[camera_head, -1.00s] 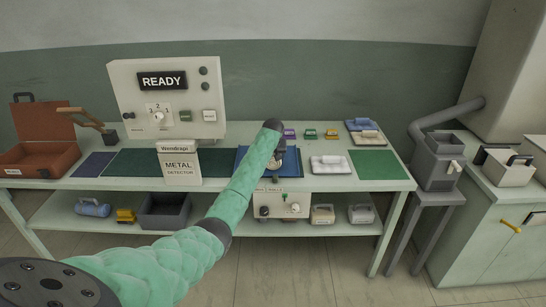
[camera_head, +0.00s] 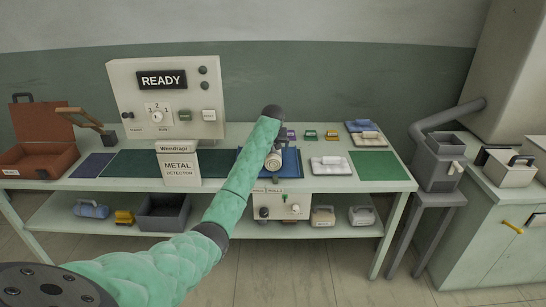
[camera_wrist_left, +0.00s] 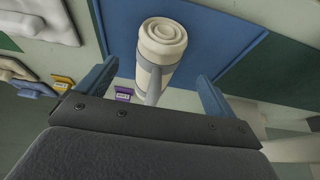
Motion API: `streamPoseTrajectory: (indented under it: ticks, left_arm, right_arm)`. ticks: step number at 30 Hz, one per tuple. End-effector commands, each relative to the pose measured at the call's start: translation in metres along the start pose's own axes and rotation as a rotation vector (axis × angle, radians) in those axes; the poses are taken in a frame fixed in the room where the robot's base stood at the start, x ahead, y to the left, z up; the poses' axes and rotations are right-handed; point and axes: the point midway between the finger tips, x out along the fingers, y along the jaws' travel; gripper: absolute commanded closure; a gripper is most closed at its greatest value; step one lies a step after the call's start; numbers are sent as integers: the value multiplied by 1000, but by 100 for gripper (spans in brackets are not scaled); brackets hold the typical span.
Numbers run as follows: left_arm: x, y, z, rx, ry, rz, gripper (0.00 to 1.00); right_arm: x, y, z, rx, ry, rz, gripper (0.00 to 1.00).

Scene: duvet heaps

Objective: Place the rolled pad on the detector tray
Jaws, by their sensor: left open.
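My left gripper (camera_head: 275,147) is above the roll, partly hidden by my forearm. In the wrist view its blue fingers (camera_wrist_left: 157,72) are spread, one on each side of the roll's line, with gaps showing. Which surface is the detector tray is unclear. My right gripper is out of view.
A brown case (camera_head: 38,148) is far left. A grey bin (camera_head: 440,160) stands right.

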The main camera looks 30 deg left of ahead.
Motion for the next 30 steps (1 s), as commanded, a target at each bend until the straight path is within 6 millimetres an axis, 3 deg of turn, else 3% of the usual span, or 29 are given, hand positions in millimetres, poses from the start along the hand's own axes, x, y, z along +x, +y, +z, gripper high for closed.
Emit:
streamPoseTrajectory:
  ticks: [9,16,19,23,30]
  left_arm:
    - [-40,0,0,0,1,0,8]
    - [-45,0,2,2,-1,-1,8]
    - [-38,5,13,19,6,1,8]
    - [-18,18,50,75,24,5,8]
    - [19,49,151,218,75,38,8]
  right_arm:
    - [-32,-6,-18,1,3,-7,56]
    - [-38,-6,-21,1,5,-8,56]
    - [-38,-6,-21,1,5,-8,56]
    - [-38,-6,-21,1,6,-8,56]
    - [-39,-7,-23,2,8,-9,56]
